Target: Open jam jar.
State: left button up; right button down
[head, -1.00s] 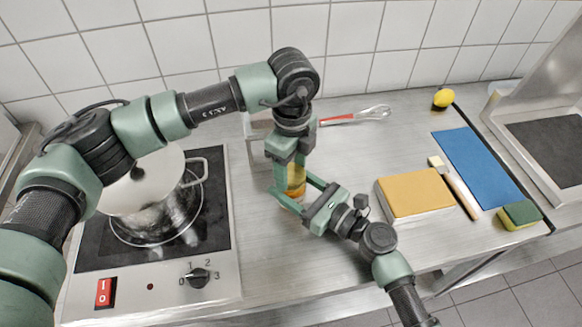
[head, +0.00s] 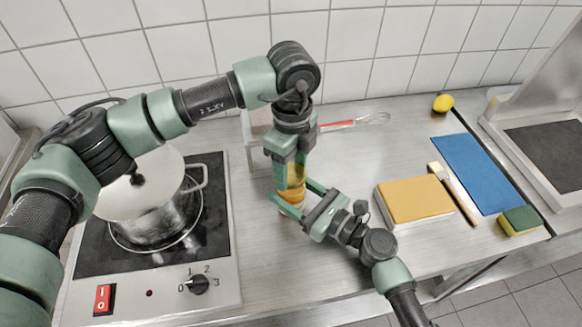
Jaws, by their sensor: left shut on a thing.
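The jam jar (head: 292,195) stands on the steel counter right of the hob, its amber contents showing between my two grippers. My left gripper (head: 290,172) points down from above and is shut on the upper part of the jar. Its fingers hide the lid, so I cannot tell whether the lid is loose. My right gripper (head: 296,192) comes in low from the right, with its fingers on either side of the jar's body. Whether those fingers press on the glass is not clear.
A steel pot (head: 150,215) stands on the hob (head: 95,245) at left. A yellow-topped block (head: 415,198), brush (head: 455,195), blue mat (head: 478,172), sponge (head: 519,220) and lemon (head: 443,103) lie to the right.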

aim_at(291, 174)
pick_arm(q)
jog(key=shift+r, duration=2)
pick_arm(e)
jog(key=shift+f, duration=0.1)
jog(key=shift+c, duration=1.4)
grip_release()
pick_arm(q)
jog(key=shift+f, duration=0.1)
pick_arm(e)
jog(key=shift+d, duration=0.1)
